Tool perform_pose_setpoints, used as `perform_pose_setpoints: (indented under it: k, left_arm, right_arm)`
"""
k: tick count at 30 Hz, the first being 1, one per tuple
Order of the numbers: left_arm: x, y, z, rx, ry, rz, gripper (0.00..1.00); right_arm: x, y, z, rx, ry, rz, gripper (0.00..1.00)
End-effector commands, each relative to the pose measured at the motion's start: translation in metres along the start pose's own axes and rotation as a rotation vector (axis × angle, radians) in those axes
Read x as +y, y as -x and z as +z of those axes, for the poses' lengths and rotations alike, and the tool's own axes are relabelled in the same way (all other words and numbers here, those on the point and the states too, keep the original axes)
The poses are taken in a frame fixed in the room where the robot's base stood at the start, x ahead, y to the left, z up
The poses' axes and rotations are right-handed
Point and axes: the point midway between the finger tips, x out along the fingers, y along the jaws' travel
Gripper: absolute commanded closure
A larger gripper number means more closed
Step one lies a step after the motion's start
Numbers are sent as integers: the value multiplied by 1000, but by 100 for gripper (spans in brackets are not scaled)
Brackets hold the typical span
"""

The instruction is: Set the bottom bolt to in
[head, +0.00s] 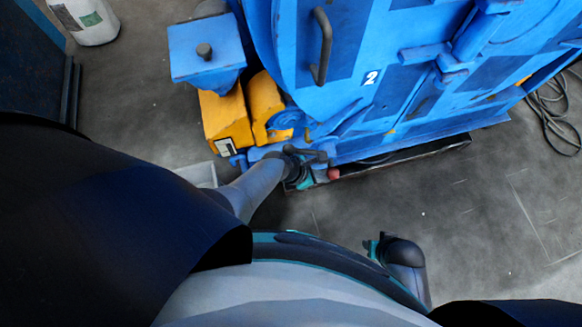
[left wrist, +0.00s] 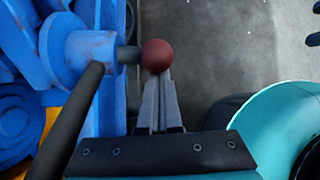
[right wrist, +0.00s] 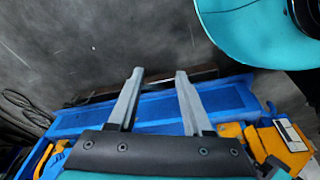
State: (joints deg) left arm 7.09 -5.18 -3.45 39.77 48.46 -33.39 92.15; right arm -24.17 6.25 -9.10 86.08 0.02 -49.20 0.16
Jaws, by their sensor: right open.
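The bottom bolt's rod ends in a dark red ball (head: 333,174) at the blue machine's lower edge in the head view. In the left wrist view the red ball (left wrist: 157,55) is at the end of a short rod from a blue boss (left wrist: 90,52). A dark bar handle (left wrist: 72,125) slants down from the boss. My left gripper (head: 305,181) is beside the ball. Its fingers (left wrist: 160,85) are close together and the ball covers their tips, so contact is unclear. My right gripper (right wrist: 158,75) is open and empty, with the blue machine edge beyond it.
The blue machine (head: 370,100) fills the upper middle, with a grey handle (head: 323,48) and a "2" mark. Yellow blocks (head: 228,118) are at its left. Black cables (head: 556,105) lie on the floor at right. The grey floor (head: 490,215) is clear at lower right.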

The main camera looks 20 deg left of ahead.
Motion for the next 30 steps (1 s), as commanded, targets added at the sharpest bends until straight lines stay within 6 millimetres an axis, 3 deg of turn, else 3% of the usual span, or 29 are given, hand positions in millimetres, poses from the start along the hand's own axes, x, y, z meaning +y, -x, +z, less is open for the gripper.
perform_pose_setpoints:
  k: [1,9,30]
  left_arm:
    - [0,1,11,-11,14,-1,100]
    - [-2,2,19,-10,66,-8,100]
    - [-1,2,21,-10,83,-8,100]
  right_arm:
    - [2,-2,4,-4,1,2,50]
    - [7,-15,16,-4,5,10,50]
    - [9,-19,19,-3,5,12,50]
